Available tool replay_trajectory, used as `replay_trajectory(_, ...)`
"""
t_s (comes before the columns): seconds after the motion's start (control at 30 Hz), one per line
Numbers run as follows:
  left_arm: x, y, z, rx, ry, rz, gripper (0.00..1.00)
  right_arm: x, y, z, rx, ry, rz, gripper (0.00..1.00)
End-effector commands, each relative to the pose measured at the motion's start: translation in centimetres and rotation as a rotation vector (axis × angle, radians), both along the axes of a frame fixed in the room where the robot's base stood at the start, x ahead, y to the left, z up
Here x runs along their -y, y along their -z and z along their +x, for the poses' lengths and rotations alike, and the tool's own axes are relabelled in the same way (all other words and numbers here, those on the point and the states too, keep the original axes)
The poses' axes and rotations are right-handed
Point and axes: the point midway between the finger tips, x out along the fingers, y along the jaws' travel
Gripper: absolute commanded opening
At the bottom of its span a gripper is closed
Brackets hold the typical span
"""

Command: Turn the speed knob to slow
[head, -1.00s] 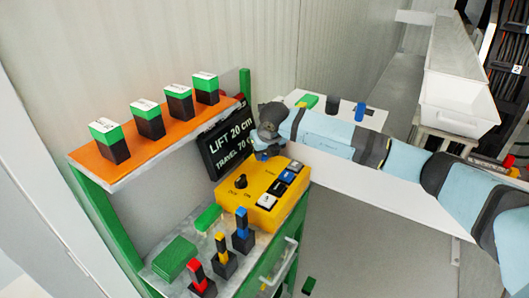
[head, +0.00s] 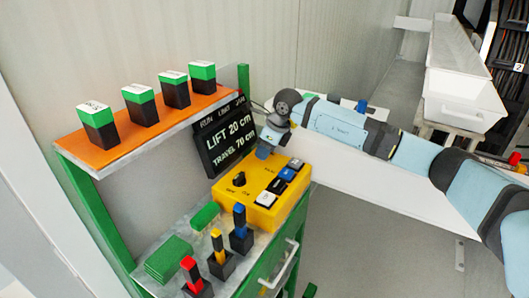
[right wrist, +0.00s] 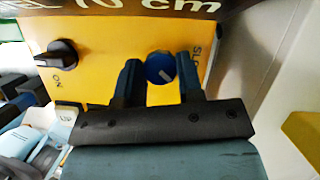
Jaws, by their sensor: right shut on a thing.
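The speed knob is a round blue knob (right wrist: 160,68) with a pale pointer mark, on the yellow control box (head: 262,208). A partly cut-off label beginning "SL" is printed to its right in the right wrist view. My right gripper (right wrist: 161,78) is shut on the knob, one dark finger on each side. In the head view my right gripper (head: 265,150) comes down at the box's back edge and hides the knob. The pointer's exact setting is hard to read. My left gripper is not in view.
A black switch (head: 239,179) marked "ON" and several push buttons (head: 277,186) share the box. A display (head: 228,142) stands behind. Red, yellow and blue levers (head: 217,243) stand in front. An orange shelf (head: 88,156) carries several green-topped blocks.

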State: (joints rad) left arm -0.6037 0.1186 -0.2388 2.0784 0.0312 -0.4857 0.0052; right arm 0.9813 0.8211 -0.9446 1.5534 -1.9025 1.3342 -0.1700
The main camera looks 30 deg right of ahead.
Motion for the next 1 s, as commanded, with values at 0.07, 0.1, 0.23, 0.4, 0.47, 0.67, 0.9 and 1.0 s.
replay_trajectory(0.07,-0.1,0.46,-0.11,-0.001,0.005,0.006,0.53,0.12,0.03,0.15,0.002,-0.07,0.001,0.11)
replay_trajectory(0.1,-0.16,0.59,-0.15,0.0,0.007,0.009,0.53,0.12,0.03,0.16,0.003,-0.108,0.001,0.11)
replay_trajectory(0.23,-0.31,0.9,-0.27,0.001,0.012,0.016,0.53,0.17,-0.01,0.23,0.002,-0.231,0.001,0.11)
replay_trajectory(0.4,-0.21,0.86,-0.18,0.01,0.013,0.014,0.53,0.19,0.02,0.29,0.002,-0.386,0.0,0.11)
replay_trajectory(0.47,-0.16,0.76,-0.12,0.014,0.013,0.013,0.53,0.15,-0.02,0.32,0.003,-0.437,0.001,0.11)
replay_trajectory(0.67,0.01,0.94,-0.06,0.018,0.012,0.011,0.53,0.2,-0.02,0.38,0.002,-0.581,0.0,0.11)
replay_trajectory(0.9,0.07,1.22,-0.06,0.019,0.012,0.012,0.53,0.24,-0.08,0.43,0.003,-0.691,-0.001,0.11)
replay_trajectory(1.0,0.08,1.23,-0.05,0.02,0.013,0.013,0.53,0.25,-0.09,0.44,0.003,-0.717,-0.001,0.11)
